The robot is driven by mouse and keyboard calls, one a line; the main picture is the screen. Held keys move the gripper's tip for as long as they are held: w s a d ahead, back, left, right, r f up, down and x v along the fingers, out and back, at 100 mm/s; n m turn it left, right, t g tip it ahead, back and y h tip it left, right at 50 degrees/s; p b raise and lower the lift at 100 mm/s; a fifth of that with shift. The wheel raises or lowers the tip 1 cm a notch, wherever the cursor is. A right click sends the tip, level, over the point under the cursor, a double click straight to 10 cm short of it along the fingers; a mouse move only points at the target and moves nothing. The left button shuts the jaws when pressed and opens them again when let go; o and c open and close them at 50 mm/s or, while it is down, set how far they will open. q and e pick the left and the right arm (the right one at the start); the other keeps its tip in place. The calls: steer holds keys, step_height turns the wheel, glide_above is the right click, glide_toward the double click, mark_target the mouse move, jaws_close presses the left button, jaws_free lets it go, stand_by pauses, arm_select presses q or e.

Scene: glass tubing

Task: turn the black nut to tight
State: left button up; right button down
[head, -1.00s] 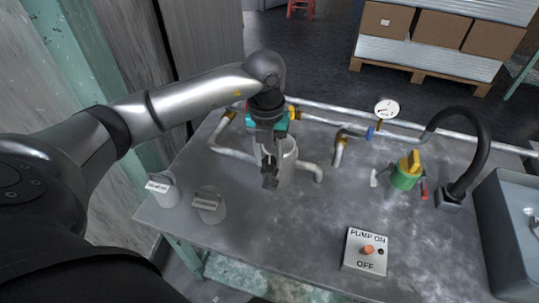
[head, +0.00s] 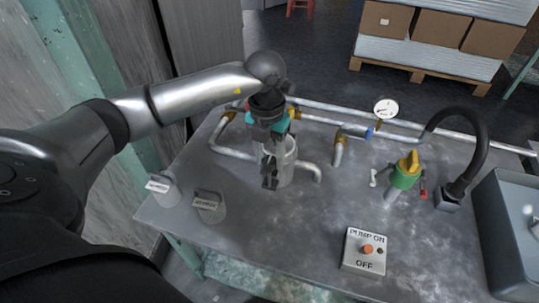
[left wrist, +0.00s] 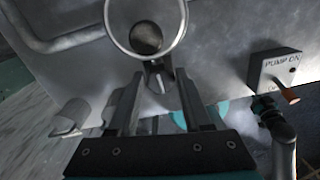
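My left gripper (head: 269,184) points down beside the grey upright cylinder (head: 286,166) on the bench and partly covers it in the head view. I cannot tell whether that shape is the black nut, and I cannot make out the nut elsewhere.
Two labelled grey pots (head: 164,190) stand at the bench's left edge. Pipes run along the back, with a round gauge (head: 386,107). A green valve with yellow handle (head: 405,172), black curved hose (head: 484,130) and pump switch box (head: 364,251) are to the right. The front middle is clear.

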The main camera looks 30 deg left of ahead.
mark_target(268, 158)
arm_select(q)
steer(key=o, duration=0.3)
steer(key=shift+r, duration=0.1)
arm_select(e)
steer(key=shift+r, duration=0.1)
arm_select(q)
steer(key=shift+r, duration=0.25)
steer(key=shift+a+r+p, duration=0.15)
steer(key=shift+r+p, duration=1.1)
steer(key=shift+r, duration=2.4)
steer(key=shift+a+r+p, duration=0.15)
steer(key=shift+r+p, duration=1.1)
steer(key=shift+r, duration=2.35)
arm_select(e)
steer(key=s+d+f, duration=0.5)
steer(key=s, duration=0.2)
steer(key=shift+d+f, duration=0.35)
steer(key=shift+d, duration=0.05)
steer(key=shift+s, duration=0.1)
